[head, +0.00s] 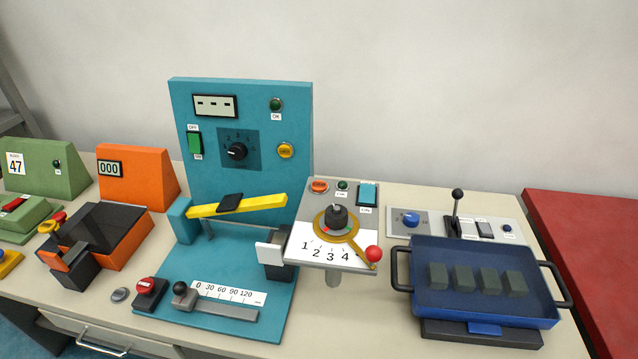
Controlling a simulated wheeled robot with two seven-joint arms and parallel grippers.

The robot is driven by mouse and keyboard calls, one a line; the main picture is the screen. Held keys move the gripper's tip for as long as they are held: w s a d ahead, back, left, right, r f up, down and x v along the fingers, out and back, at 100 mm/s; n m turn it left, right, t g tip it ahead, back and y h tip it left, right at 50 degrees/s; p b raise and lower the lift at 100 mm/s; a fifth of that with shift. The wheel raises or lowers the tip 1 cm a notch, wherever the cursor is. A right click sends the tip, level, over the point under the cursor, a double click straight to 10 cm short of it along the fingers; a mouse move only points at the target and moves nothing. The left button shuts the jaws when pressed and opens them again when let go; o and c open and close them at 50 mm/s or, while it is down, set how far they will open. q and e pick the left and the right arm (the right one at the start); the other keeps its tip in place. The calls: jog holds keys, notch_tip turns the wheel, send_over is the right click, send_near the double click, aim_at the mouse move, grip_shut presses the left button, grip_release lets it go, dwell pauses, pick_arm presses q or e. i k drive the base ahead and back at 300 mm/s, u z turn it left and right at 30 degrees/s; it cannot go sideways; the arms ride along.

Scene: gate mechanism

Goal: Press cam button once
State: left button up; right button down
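Several buttons are in the head view, but their small labels are too blurred to tell which one is the cam button. A round yellow button (286,150) with tiny lettering sits on the right side of the upright teal panel (240,180). An orange button (319,186) with tiny lettering sits at the top left of the small tilted dial panel (310,252). A red button (146,286) stands on a dark box at the teal base's front left. Neither of my grippers is in view.
A yellow bar (262,204) crosses in front of the teal panel. A lever with a red ball (373,253) juts from the dial panel. A blue tray (425,297) holding several dark blocks stands right. Orange (140,172) and green (45,165) devices stand left.

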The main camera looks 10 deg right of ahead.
aim_at(318, 185)
jog(key=u, duration=0.35)
jog(key=k, duration=1)
jog(key=u, duration=0.15)
